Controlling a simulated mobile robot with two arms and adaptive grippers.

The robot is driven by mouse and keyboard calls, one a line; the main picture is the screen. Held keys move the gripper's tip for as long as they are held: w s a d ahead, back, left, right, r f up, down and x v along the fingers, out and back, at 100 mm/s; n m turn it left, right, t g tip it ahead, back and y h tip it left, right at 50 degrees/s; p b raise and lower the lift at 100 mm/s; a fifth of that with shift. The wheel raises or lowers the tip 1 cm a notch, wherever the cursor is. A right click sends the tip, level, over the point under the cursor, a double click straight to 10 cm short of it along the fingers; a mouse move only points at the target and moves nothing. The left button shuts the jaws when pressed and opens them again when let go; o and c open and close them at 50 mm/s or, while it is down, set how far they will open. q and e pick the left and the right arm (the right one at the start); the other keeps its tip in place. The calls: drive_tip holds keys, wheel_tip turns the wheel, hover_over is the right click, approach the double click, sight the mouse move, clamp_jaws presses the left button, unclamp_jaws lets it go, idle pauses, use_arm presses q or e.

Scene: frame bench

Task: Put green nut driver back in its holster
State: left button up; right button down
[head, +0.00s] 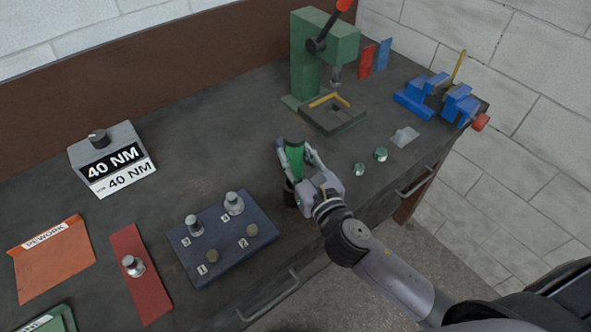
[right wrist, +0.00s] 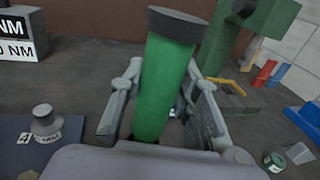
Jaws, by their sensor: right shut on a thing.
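The green nut driver (head: 295,154) stands roughly upright between the fingers of my right gripper (head: 297,150). My right gripper is shut on its green handle. In the right wrist view the green handle (right wrist: 165,90) with its dark cap fills the middle, leaning slightly, with a finger on each side. A dark round holder (head: 290,193), which looks like the holster, shows just below the gripper near the bench's front edge. The driver's lower end is hidden by the gripper, so I cannot tell whether it is inside the holder. My left gripper is not in view.
A blue numbered plate (head: 222,262) with knobs lies left of the gripper. A green press (head: 310,60) stands behind, and a blue vise (head: 435,96) at the far right.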

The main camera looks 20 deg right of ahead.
sight(298, 175)
drive_tip(key=shift+f+b, duration=0.65)
drive_tip(key=shift+f, duration=1.4)
drive_tip(key=shift+f, duration=0.2)
drive_tip(key=c, duration=1.2)
unclamp_jaws()
